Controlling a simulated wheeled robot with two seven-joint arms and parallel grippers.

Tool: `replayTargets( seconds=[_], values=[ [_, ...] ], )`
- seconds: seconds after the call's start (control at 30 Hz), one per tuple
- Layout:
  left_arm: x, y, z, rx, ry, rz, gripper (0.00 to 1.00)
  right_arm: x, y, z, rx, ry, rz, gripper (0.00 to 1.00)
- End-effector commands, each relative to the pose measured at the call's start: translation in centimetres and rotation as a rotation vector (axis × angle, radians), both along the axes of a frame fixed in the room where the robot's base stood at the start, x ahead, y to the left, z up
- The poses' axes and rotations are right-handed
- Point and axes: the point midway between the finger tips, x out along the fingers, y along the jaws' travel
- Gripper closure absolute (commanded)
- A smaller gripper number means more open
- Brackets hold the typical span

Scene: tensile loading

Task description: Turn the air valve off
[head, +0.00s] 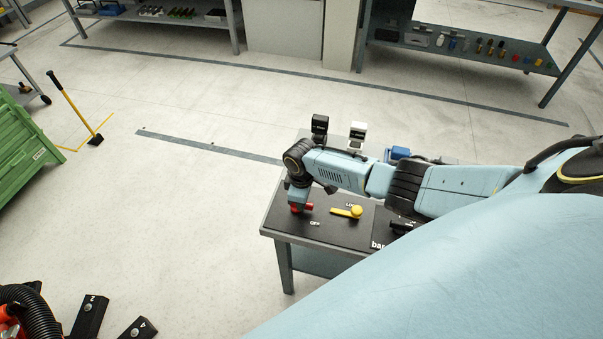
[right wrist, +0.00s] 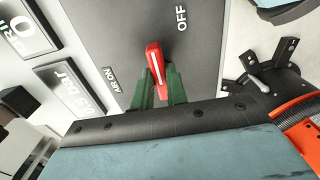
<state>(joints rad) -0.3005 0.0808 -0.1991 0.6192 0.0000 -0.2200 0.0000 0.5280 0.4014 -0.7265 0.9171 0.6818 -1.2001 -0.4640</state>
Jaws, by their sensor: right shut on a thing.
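The air valve's red lever (right wrist: 155,62) stands out from a dark panel (right wrist: 200,70) in the right wrist view. Its free end points toward the top of that picture, between the AIR ON label (right wrist: 110,80) on the left and the OFF label (right wrist: 181,18) at upper right. My right gripper (right wrist: 159,88) is shut on the red lever, with a green finger on each side. In the head view the right gripper (head: 299,201) is at the left end of the table (head: 283,228), largely covering the red lever (head: 306,208). My left gripper is not in view.
A yellow lever (head: 347,212) lies just right of the red one on the tabletop.

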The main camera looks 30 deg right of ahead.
Motion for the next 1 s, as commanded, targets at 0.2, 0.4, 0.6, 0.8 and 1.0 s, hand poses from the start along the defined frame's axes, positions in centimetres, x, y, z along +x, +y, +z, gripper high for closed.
replayTargets(
  seconds=[0.2, 0.4, 0.6, 0.8, 1.0],
  values=[
    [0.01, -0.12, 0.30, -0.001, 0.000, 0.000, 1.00, -0.05, -0.10, 0.07, -0.003, 0.002, -0.038, 1.00],
    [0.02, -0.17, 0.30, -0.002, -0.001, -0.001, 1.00, -0.03, -0.11, 0.04, -0.004, 0.001, -0.046, 1.00],
    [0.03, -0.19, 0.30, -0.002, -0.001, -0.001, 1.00, -0.04, -0.10, 0.04, -0.002, 0.001, -0.045, 1.00],
    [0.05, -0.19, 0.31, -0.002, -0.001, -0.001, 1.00, -0.03, -0.06, 0.04, -0.001, 0.000, -0.044, 0.64],
    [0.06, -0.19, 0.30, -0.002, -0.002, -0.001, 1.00, -0.02, 0.01, 0.02, -0.001, -0.001, -0.042, 0.64]
  ],
)
